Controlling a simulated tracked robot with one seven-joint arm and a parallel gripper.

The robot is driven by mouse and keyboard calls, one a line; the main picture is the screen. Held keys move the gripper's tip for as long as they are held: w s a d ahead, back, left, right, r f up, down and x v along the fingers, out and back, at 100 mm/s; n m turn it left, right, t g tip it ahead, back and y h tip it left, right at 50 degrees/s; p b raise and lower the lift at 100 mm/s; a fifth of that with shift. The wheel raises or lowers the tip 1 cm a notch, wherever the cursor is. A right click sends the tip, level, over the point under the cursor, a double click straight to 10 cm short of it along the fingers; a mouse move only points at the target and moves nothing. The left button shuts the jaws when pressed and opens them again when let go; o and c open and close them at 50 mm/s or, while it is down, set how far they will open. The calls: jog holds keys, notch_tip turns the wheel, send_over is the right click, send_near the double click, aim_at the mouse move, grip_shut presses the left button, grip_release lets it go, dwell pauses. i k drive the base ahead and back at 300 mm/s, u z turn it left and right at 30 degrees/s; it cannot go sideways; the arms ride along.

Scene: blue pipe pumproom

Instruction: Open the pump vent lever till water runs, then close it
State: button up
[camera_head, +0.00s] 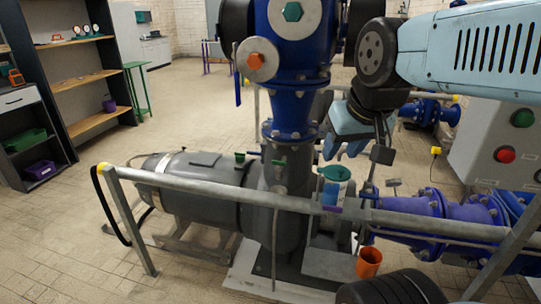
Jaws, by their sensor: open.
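The grey pump (200,185) with its dark motor body lies behind a grey rail, under a blue vertical pipe (290,105). A small green fitting (279,163) shows on the pump's upright part, and another small green piece (240,157) sits on top of the motor body. I cannot tell which part is the vent lever. My gripper (344,152), with light blue fingers, points down to the right of the blue pipe. It is open and looks empty, above a teal round piece (335,173). I see no running water.
The grey rail (235,193) crosses in front of the pump. An orange cup (369,262) stands low at right, near blue flanged pipes (435,208). A grey control box (500,140) with red and green buttons is at right.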

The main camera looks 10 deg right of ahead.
aim_at(278, 164)
jog(key=i, duration=0.35)
jog(key=z, duration=0.2)
jog(key=k, duration=0.8)
jog(key=u, duration=0.35)
jog(key=i, duration=0.8)
jog(key=z, duration=0.95)
